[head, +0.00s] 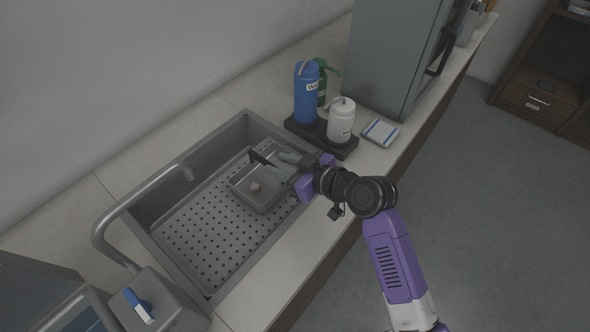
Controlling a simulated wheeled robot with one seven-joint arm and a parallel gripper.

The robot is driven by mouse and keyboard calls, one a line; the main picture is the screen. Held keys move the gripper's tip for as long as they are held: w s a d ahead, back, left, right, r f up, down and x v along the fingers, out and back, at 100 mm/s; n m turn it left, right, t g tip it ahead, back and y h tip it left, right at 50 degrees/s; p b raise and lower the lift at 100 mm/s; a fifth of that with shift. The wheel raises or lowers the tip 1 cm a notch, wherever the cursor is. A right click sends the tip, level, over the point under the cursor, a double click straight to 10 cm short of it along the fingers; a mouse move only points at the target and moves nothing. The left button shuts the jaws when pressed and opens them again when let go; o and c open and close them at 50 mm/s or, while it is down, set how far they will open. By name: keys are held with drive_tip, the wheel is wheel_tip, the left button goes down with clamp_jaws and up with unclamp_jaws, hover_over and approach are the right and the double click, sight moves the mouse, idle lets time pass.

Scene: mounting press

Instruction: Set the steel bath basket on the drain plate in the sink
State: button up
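The sink (158,205) has a raised rim and a curved faucet (135,197) on the left. Blue (306,95), green (322,84) and white (341,120) bottles stand in a dark tray (318,136) behind my gripper. The plate's left part is clear.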

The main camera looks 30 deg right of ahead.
drive_tip(key=shift+b+v, duration=0.3)
drive_tip(key=shift+v, duration=2.45)
drive_tip(key=s+f, duration=0.1)
drive_tip(key=s, duration=0.1)
drive_tip(key=s+f+m+h, duration=0.1)
drive_tip(key=s+f, duration=0.1)
drive_tip(key=s+f+m+h, duration=0.1)
drive_tip(key=s+f, duration=0.1)
drive_tip(key=s, duration=0.1)
drive_tip(key=s+a+m+t+h, duration=0.1)
drive_tip(key=s+m+h, duration=0.15)
drive_tip(key=s, duration=1.55)
drive_tip(key=s+a+r+t, duration=0.1)
drive_tip(key=s+a+r, duration=0.2)
drive_tip(key=s+r, duration=0.4)
drive_tip(key=shift+s+r+n, duration=0.25)
drive_tip(key=shift+s+n, duration=0.15)
drive_tip(key=shift+n, duration=0.05)
drive_tip(key=shift+a, duration=0.1)
